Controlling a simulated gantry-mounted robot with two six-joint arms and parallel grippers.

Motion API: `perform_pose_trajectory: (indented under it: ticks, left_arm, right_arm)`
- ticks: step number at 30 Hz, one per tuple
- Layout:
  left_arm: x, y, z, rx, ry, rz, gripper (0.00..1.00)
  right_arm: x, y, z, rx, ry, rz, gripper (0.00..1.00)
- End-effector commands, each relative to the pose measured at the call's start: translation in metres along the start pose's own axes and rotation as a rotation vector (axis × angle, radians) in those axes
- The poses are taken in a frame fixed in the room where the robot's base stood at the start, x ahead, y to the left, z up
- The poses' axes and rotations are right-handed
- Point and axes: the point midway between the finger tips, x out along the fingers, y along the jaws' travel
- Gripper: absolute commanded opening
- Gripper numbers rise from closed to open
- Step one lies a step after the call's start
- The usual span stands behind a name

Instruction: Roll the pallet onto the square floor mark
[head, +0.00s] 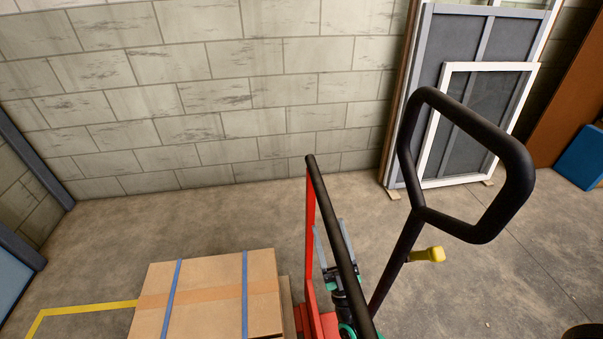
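A large cardboard carton (209,289) with two blue straps and a tan tape band sits at the bottom of the head view. A narrow brown strip, perhaps the pallet's edge (289,307), shows along its right side; the rest of the pallet is hidden. The red truck frame (311,215) with a black top bar stands to the right, and its black loop handle (470,165) rises further right. A yellow floor mark (85,308) shows a corner left of the carton. My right gripper (328,230) is open and empty behind the black bar, which partly hides it. My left gripper is out of view.
A block wall (200,100) closes off the back. Framed panels (470,100) lean on it at the right, with a blue box (582,158) beyond. A yellow grip (427,254) sticks out from the handle shaft. Bare concrete floor lies between the carton and the wall.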

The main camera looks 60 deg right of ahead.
Motion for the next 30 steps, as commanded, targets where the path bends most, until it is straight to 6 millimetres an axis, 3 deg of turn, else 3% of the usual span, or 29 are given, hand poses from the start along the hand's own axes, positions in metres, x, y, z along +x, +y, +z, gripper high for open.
perform_pose_trajectory:
  ticks: [5,18,23,30]
  left_arm:
    - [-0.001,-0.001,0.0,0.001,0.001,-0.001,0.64]
    - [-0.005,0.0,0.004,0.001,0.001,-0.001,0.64]
    - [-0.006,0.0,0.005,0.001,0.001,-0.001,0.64]
    - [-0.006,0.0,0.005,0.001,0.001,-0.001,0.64]
  right_arm:
    - [0.013,0.0,0.0,0.001,0.002,0.001,0.64]
    - [0.102,-0.001,0.0,0.002,0.002,0.0,0.64]
    - [0.115,-0.001,0.0,0.003,0.001,-0.001,0.64]
    - [0.116,-0.001,0.0,0.003,0.0,-0.002,0.64]
